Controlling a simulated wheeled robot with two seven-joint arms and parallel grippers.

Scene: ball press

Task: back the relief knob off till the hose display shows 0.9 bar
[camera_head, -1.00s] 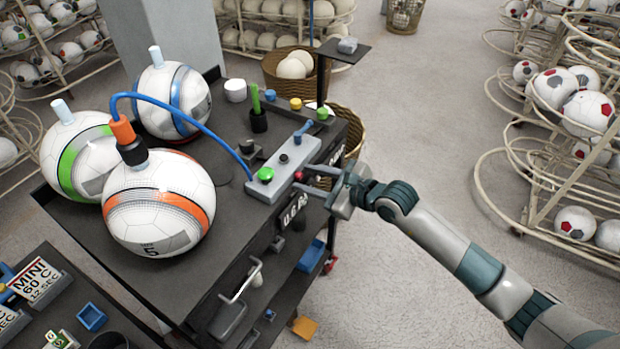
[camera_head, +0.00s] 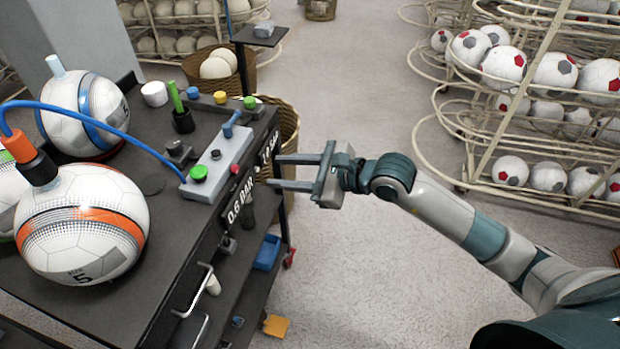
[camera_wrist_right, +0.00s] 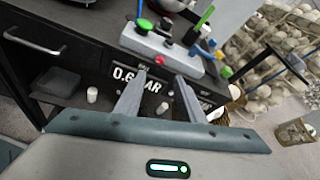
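A grey control block (camera_head: 216,166) lies along the right edge of the dark cart, with a green button (camera_head: 199,173), a dark button and a blue lever (camera_head: 231,124). A small red knob (camera_head: 235,168) sits on its front side, perhaps the relief knob. Below it a display (camera_head: 241,200) seems to read 0.6 BAR; it also shows in the right wrist view (camera_wrist_right: 137,78). A blue hose (camera_head: 100,106) runs from the block to the orange-striped ball (camera_head: 82,225). My left gripper is out of view.
A second display (camera_head: 269,148), partly behind my fingers, is hard to read. A blue-striped ball (camera_head: 88,112) and a green-handled tool (camera_head: 180,112) stand on the cart. Wire ball racks (camera_head: 465,150) stand at the right. Open floor lies between.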

